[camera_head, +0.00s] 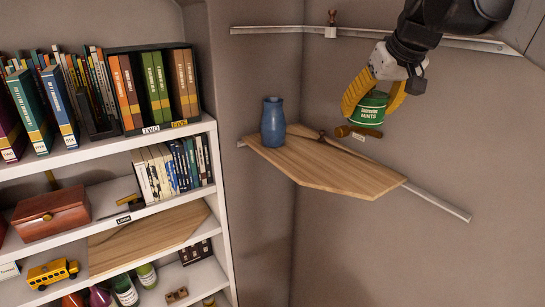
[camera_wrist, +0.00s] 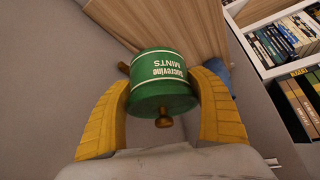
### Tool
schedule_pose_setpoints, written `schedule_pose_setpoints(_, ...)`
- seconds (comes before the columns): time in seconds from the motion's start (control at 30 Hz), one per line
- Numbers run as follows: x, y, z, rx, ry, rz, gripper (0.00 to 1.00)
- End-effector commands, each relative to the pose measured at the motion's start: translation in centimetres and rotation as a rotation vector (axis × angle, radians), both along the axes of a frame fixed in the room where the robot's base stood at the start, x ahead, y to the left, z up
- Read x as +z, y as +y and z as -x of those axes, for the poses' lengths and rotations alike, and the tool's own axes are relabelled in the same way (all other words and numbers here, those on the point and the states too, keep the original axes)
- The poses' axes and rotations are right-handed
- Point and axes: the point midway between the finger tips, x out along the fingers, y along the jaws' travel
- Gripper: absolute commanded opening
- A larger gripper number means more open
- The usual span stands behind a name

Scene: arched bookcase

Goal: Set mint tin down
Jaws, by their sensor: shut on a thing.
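The mint tin (camera_head: 370,107) is a green cylinder with white "MINTS" lettering. My gripper (camera_head: 369,106), with two curved yellow fingers, is shut on its sides. In the wrist view the tin (camera_wrist: 165,82) sits between my fingers (camera_wrist: 164,95), with its lettering upside down. In the head view the tin appears above and to the right of a wooden corner shelf (camera_head: 340,172) on the wall. Whether it touches anything below is unclear. A brown knobbed piece (camera_head: 352,131) with a small tag shows just under the tin.
A blue vase (camera_head: 273,122) stands at the shelf's back left; the shelf's front is bare. Metal rails (camera_head: 435,201) run along the wall. A white bookcase (camera_head: 222,200) at left holds books, a wooden box (camera_head: 52,213) and a yellow toy bus (camera_head: 52,272).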

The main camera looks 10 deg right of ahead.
Motion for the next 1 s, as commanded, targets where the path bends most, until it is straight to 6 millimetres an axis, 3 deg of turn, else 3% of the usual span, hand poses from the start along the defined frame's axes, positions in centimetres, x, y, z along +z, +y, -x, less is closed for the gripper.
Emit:
schedule_pose_setpoints(0.03, -1.6, 0.0, 0.0, 0.0, 0.0, 0.0, 0.35)
schedule_pose_setpoints(0.1, -2.7, 0.0, 0.0, 0.0, 0.0, 0.0, 0.35)
schedule_pose_setpoints(0.33, -4.7, 0.0, 0.0, 0.0, 0.0, 0.0, 0.35)
schedule_pose_setpoints(0.53, -8.2, 0.0, 0.0, 0.0, 0.0, 0.0, 0.35)
schedule_pose_setpoints(1.0, -13.8, 0.0, 0.0, 0.0, 0.0, 0.0, 0.35)
